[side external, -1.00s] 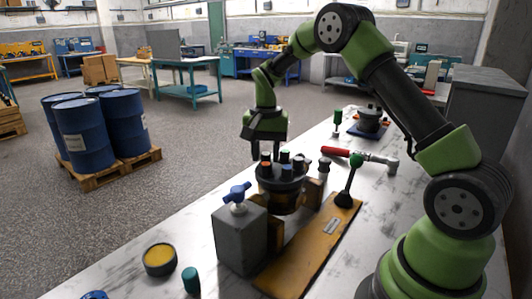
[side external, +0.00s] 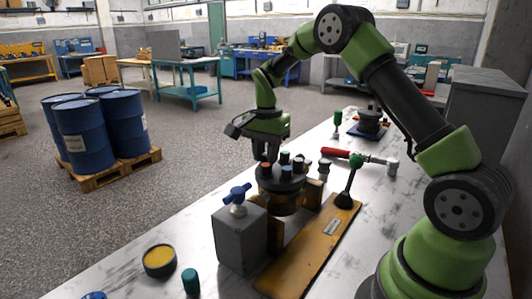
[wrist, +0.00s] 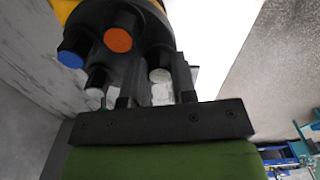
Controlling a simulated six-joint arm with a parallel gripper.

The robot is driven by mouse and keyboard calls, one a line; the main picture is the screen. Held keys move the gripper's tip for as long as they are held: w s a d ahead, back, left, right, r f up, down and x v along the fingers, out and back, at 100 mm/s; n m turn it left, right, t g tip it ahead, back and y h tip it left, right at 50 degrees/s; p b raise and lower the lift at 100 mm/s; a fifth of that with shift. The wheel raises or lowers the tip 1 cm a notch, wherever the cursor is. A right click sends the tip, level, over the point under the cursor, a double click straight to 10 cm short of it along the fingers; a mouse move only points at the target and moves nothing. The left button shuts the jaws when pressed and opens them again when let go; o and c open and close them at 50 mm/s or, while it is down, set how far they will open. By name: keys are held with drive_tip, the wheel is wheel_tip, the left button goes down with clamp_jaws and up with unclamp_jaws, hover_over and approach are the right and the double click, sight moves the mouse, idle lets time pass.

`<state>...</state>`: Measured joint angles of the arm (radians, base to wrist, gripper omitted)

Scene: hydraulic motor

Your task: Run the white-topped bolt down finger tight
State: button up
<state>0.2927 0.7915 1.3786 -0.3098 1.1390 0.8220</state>
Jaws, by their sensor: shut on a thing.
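The round dark motor (side external: 284,184) stands upright in a fixture, with several colour-topped bolts on its top face. In the wrist view, the white-topped bolt (wrist: 160,75) is between the two fingers of my gripper (wrist: 156,82), at the rim of the motor. My gripper (side external: 266,158) is shut on it and points down over the motor's far left rim. The bolt is hidden in the side view. An orange-topped bolt (wrist: 118,40), a blue-topped bolt (wrist: 70,59) and a pale-topped bolt (wrist: 97,78) show beside it. How deep the held bolt sits cannot be told.
A grey block with a blue handle (side external: 238,192) stands in front of the motor. A yellow-filled tin (side external: 159,260) stands front left.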

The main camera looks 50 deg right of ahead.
drive_tip(key=m, duration=0.3)
drive_tip(key=shift+m, duration=0.4)
drive_tip(key=m, duration=0.3)
drive_tip(key=shift+m, duration=0.3)
drive_tip(key=o, duration=0.5)
